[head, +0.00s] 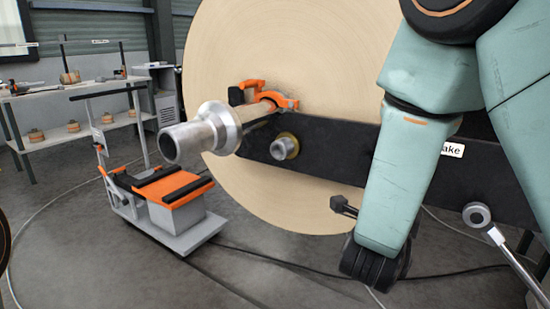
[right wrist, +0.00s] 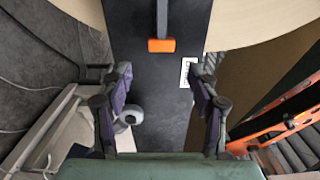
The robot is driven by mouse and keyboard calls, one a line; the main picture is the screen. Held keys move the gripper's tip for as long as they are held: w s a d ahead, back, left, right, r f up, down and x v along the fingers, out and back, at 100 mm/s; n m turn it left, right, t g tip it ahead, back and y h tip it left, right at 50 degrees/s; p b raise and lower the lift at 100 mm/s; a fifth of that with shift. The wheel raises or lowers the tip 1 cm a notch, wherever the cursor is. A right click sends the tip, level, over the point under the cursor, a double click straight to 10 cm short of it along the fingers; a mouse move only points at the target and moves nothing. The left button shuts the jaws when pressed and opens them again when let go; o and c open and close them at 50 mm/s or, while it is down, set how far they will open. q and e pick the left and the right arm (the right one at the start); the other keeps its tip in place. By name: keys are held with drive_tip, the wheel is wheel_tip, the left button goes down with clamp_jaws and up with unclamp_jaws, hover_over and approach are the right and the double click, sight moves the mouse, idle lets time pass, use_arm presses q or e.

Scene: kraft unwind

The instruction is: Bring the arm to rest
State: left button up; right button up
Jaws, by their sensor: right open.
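My right arm comes in from the upper right of the head view, in front of the black beam (head: 320,150). My right gripper (right wrist: 165,105) shows in the right wrist view, open, its two purple-padded fingers spread apart with nothing held between them. The black beam (right wrist: 165,110) lies beyond the fingers. An orange-ended lever (right wrist: 161,45) is on the beam, ahead of the fingertips. A grey round end (right wrist: 130,115) shows beside the left finger, partly hidden by it. My left gripper is not in view.
A large kraft roll (head: 290,50) stands behind the beam, with a metal shaft end (head: 205,135) sticking out. A grey and orange cart (head: 170,205) stands at left. A grey rod with a ring end (head: 477,214) is at lower right. Shelves (head: 85,90) stand far left.

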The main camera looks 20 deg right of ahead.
drive_tip(key=a+f+n+g+y, duration=0.1)
drive_tip(key=a+f+n+y, duration=0.2)
drive_tip(key=f+n, duration=0.3)
drive_tip(key=s+a+f+n+y, duration=0.1)
drive_tip(key=a+f+n+y, duration=0.2)
drive_tip(key=f+n, duration=0.35)
drive_tip(key=a+f+n+g+y, duration=0.1)
drive_tip(key=a+f+n+y, duration=0.25)
drive_tip(key=f+n, duration=0.3)
drive_tip(key=s+a+f+n+g+y, duration=0.1)
drive_tip(key=s+a+f+n+g, duration=0.1)
drive_tip(key=s+f, duration=0.4)
drive_tip(key=s+a+f+n+g+y, duration=0.2)
drive_tip(key=s+f, duration=0.4)
drive_tip(key=s, duration=0.7)
drive_tip(key=s+a+f+n+g+y+p, duration=0.1)
drive_tip(key=s+f+n+g, duration=0.3)
drive_tip(key=s, duration=0.5)
wheel_tip(320, 180, down, 3)
drive_tip(key=shift+s+a+r+n+g, duration=0.15)
drive_tip(key=shift+a+n+g, duration=0.15)
drive_tip(key=shift+a+g, duration=0.45)
drive_tip(key=shift+d, duration=0.1)
drive_tip(key=shift+c, duration=0.3)
